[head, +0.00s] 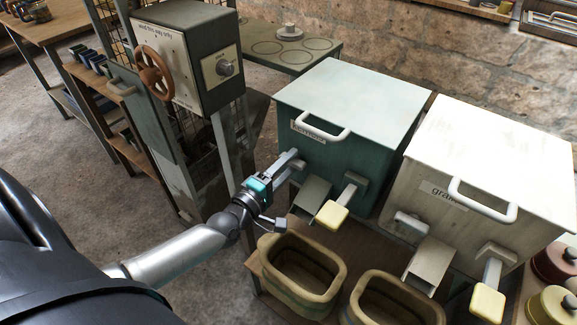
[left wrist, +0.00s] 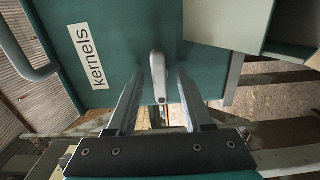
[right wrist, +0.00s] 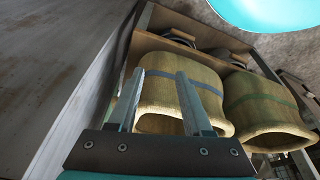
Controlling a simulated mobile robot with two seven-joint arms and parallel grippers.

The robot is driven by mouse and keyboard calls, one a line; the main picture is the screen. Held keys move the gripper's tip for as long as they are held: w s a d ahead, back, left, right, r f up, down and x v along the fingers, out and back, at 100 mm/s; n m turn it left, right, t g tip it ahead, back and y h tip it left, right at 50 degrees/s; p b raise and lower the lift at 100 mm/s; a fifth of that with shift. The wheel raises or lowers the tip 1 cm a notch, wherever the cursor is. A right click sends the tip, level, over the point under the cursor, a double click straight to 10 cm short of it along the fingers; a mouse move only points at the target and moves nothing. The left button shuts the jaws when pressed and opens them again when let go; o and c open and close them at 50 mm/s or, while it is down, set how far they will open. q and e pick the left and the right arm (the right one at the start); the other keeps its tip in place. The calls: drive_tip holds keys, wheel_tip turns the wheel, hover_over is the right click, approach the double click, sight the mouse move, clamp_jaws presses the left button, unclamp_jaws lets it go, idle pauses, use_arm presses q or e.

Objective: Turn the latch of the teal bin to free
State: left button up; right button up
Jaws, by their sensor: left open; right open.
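The teal bin (head: 365,165) stands on the wooden stand, lid down, with a white lid handle (head: 322,132). Its label reads "kernels" in the left wrist view. Its pale latch (left wrist: 158,78) is a short rounded lever on the teal front. My left gripper (head: 291,160) is at the left of the bin's front, beside the chute. In the left wrist view its open fingers (left wrist: 160,82) stand one on each side of the latch; contact cannot be told. In the head view the gripper mostly hides the latch. My right gripper (right wrist: 160,85) is open, with nothing between its fingertips, and faces baskets.
The bin's grey chute (head: 311,193) and yellow-ended lever (head: 333,213) stick out right of my left gripper. A cream bin (head: 480,175) stands to the right. Two baskets (head: 268,249) (head: 358,290) sit below. A cabinet with a handwheel (head: 153,73) stands left.

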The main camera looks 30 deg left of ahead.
use_arm(q)
drive_tip(key=shift+w, duration=0.1)
clamp_jaws()
idle(0.4)
